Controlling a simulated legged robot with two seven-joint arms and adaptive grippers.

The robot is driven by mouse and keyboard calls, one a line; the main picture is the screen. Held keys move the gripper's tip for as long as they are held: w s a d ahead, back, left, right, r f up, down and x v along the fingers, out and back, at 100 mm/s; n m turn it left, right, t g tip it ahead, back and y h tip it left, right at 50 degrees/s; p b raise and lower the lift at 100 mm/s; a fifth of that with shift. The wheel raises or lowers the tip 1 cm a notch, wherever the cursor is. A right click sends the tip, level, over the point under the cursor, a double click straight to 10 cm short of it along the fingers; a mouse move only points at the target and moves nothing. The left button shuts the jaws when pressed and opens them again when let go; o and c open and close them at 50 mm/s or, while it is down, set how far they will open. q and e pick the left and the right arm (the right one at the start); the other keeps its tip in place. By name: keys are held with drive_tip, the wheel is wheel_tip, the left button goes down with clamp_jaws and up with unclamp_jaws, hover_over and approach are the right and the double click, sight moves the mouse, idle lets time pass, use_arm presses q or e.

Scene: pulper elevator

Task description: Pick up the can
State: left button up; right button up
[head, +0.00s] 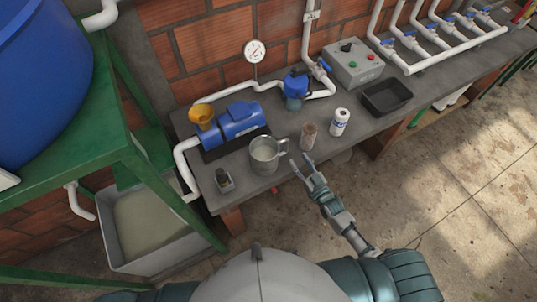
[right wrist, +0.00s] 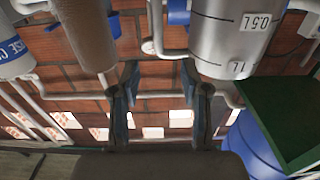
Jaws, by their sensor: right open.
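A white can with blue lettering (head: 339,121) stands upright near the bench's front edge. It also shows in part at the left edge of the right wrist view (right wrist: 12,52). A brown cylinder (head: 308,137) stands left of it, and a metal measuring jug (head: 264,158) stands further left. My right gripper (head: 301,160) is open and empty at the bench's front edge, between the jug and the brown cylinder and apart from the white can. In the right wrist view the open fingers (right wrist: 159,85) have the brown cylinder (right wrist: 84,35) and jug (right wrist: 235,38) on either side. My left gripper is not in view.
The grey bench (head: 190,132) holds a blue pump (head: 238,120), a small dark-capped jar (head: 223,180), a black tray (head: 387,97) and a control box (head: 352,64). White pipes (head: 440,58) run along the wall. A green stand (head: 120,150) is at left.

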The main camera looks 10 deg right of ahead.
sight(287, 141)
drive_tip(key=x, duration=0.4)
drive_tip(key=shift+w, duration=0.3)
drive_tip(key=x, duration=0.5)
drive_tip(key=shift+w+a, duration=0.1)
drive_tip(key=shift+w, duration=0.25)
drive_tip(key=shift+s, duration=0.1)
clamp_jaws()
drive_tip(key=shift+r, duration=0.15)
